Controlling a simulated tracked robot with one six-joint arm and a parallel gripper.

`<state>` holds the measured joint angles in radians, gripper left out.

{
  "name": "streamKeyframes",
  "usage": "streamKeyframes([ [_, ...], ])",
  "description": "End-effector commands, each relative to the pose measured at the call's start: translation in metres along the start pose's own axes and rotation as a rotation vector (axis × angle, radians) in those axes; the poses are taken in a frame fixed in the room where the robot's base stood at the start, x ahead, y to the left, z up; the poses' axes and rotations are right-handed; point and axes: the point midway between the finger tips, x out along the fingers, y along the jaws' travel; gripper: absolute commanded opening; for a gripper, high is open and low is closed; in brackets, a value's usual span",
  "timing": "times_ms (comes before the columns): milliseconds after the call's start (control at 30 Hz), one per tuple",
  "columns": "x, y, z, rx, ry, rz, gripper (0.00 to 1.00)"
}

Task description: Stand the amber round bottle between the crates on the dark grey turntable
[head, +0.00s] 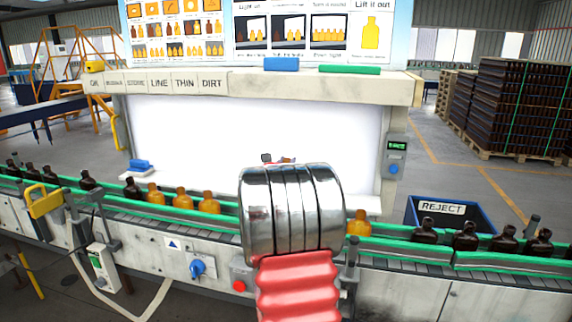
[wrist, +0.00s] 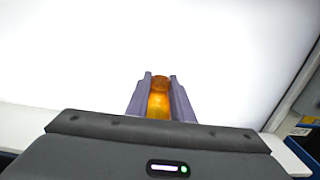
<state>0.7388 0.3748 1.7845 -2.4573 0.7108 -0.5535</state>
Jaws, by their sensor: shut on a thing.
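My gripper (wrist: 160,77) is shut on an amber bottle (wrist: 159,104), which sits between its two grey fingers in the wrist view. Behind it is only the bright white panel. In the head view my own arm hides the bottle and nearly all of the gripper. Other amber bottles (head: 182,199) stand on the conveyor left of my arm, and one amber bottle (head: 359,223) stands just right of it. I cannot make out a dark grey turntable, or crates with a gap between them, in either view.
The lit panel (head: 180,135) stands behind the green-railed conveyor (head: 400,246). Dark bottles (head: 465,236) stand on the belt at both ends. A blue REJECT bin (head: 480,215) is behind the belt at right. Tall dark stacks (head: 510,105) stand on pallets farther back.

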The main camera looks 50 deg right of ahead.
Motion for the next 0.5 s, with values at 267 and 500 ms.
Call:
streamKeyframes([
  [267,0.0002,-0.0006,-0.0012,0.0,0.0,-0.001,0.24],
  [500,0.0003,-0.0009,-0.001,0.0,0.0,-0.001,0.4],
])
